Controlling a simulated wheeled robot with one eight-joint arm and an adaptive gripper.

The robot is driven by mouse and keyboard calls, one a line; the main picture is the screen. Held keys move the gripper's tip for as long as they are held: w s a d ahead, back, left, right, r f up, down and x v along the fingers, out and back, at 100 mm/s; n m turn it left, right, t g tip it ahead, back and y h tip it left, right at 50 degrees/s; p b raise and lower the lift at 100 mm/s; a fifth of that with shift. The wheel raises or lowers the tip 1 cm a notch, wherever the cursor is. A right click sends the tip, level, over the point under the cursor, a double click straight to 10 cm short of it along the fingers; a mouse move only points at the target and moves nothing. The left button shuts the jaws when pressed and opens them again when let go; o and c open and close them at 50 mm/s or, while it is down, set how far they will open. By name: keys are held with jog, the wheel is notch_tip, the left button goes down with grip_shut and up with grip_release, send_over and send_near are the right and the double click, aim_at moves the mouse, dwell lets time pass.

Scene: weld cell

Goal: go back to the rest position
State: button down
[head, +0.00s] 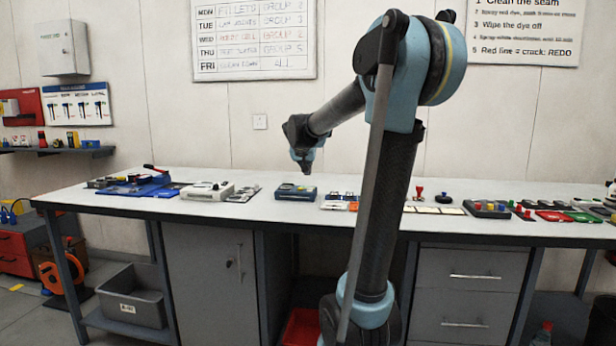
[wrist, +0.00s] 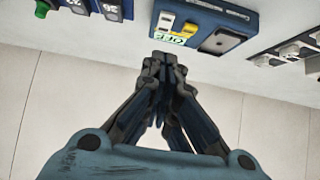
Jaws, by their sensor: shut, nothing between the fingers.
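My gripper (head: 306,167) is above the workbench (head: 262,205) in the head view, fingers pointing down, just above a small blue-grey device (head: 296,192). A gap seems to lie between the fingertips and the device. In the wrist view the fingers (wrist: 163,62) are together, with nothing seen between them. The blue device (wrist: 207,22) shows just beyond the fingertips, with a yellow part, a green label and a dark recess. My arm reaches left from the column and hides part of the bench and back wall.
Left on the bench are a blue fixture (head: 142,186) and a white device (head: 207,190). To the right are a red-handled stamp (head: 419,192), a dark tray with coloured knobs (head: 487,208), and red and green pads (head: 580,217). A grey bin (head: 131,295) stands below.

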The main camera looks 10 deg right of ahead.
jog(key=s+d+f+g, duration=0.1)
jog(key=s+f, duration=0.2)
jog(key=s, duration=0.4)
jog(key=s+d+f+n+g, duration=0.1)
jog(key=s+f, duration=0.2)
jog(key=s, duration=0.5)
jog(key=s+d+f+g, duration=0.2)
jog(key=s+f, duration=0.2)
jog(key=s, duration=0.3)
jog(key=s+a+f+n+g+y, duration=0.1)
jog(key=s+f, duration=0.6)
jog(key=s, duration=0.3)
jog(key=s+a+f+n+g+y, duration=0.1)
jog(key=s+f+g+y, duration=0.1)
jog(key=s+f, duration=0.6)
jog(key=shift+s+f+n, duration=0.2)
jog(key=shift+s+n, duration=0.2)
jog(key=shift+s, duration=0.75)
